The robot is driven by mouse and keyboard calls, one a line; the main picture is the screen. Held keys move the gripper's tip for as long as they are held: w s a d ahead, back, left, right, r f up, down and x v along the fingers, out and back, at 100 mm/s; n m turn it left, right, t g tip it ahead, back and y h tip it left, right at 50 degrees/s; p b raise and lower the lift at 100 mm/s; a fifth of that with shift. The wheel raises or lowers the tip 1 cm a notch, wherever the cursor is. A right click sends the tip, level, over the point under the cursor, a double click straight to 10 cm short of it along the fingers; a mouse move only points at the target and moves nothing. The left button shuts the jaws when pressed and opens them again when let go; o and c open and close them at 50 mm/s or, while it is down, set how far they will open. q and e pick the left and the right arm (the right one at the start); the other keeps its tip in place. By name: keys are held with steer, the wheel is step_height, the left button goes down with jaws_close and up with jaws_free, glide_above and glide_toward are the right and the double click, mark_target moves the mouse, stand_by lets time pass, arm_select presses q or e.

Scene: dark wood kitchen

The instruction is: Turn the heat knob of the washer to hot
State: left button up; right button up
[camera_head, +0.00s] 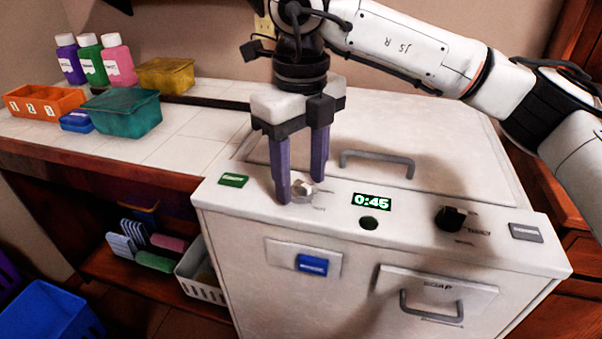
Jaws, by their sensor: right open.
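The white washer (260,220) stands in the middle, its control strip along the top front edge. A small light-coloured knob (302,190) sits at the left of that strip. A black knob (452,217) sits at the right, with small lettering beside it; I cannot read which knob is the heat knob. My right gripper (301,190) points down, with its two purple fingers open at the light knob, one on its left and one behind it to the right. I cannot tell whether the fingers touch it. My left gripper is not in view.
A display (372,202) reads 0:45 between the knobs. A green button (233,180), a grey button (525,233), a lid handle (377,163) and a soap drawer (437,292) are on the washer. Bottles (89,63) and bins (122,110) stand on the left counter.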

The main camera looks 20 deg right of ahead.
mark_target(301, 182)
step_height(301, 182, up, 10)
steer(key=p, duration=0.1)
stand_by(0.5)
